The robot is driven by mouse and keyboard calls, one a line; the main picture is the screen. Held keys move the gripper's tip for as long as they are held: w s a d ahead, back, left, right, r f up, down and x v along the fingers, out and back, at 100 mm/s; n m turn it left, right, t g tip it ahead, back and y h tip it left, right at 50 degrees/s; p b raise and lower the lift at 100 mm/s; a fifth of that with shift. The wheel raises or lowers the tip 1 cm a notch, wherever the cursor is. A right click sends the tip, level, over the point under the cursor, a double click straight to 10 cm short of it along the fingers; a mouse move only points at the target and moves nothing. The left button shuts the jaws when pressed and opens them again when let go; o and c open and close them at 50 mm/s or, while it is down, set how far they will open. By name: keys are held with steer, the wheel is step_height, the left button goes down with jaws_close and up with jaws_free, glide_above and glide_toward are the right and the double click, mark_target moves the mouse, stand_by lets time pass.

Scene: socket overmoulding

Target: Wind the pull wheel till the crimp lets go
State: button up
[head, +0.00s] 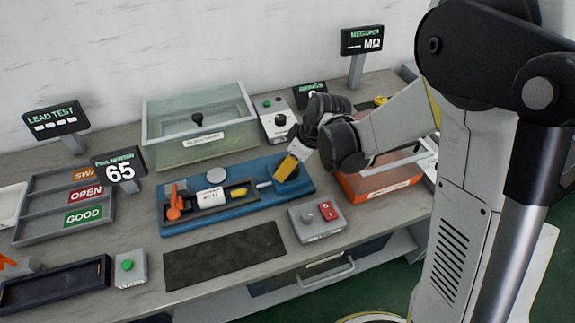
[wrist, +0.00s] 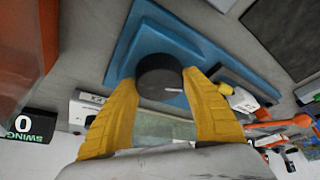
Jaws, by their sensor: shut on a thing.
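The pull wheel (wrist: 158,72) is a dark round knob with a pale mark, on the right end of the blue pull tester (head: 178,223). My gripper (head: 285,172) is over that end, its yellow fingers shut on the wheel's sides; in the wrist view the fingers (wrist: 162,90) flank it. In the head view the gripper mostly hides the wheel. A white labelled block (head: 212,198) and a yellow piece (head: 238,192) lie in the tester's dark channel, with an orange clamp (head: 174,203) at its left. The pull display (head: 120,170) reads 65. Whether the crimp still holds cannot be told.
A clear-lidded box (head: 190,155) stands behind the tester. Sorting trays (head: 70,205) are at left, an orange bin (head: 378,185) at right.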

steer(key=shift+m+t+h+b, duration=0.15)
steer(key=shift+m+t+h, duration=0.25)
steer(key=shift+m, duration=1)
steer(key=shift+m+t+h+b, duration=0.15)
steer(key=shift+m+t+h, duration=0.25)
steer(key=shift+m, duration=1)
steer(key=o, duration=1.2)
steer(key=v, duration=1.2)
steer(key=shift+a, duration=0.1)
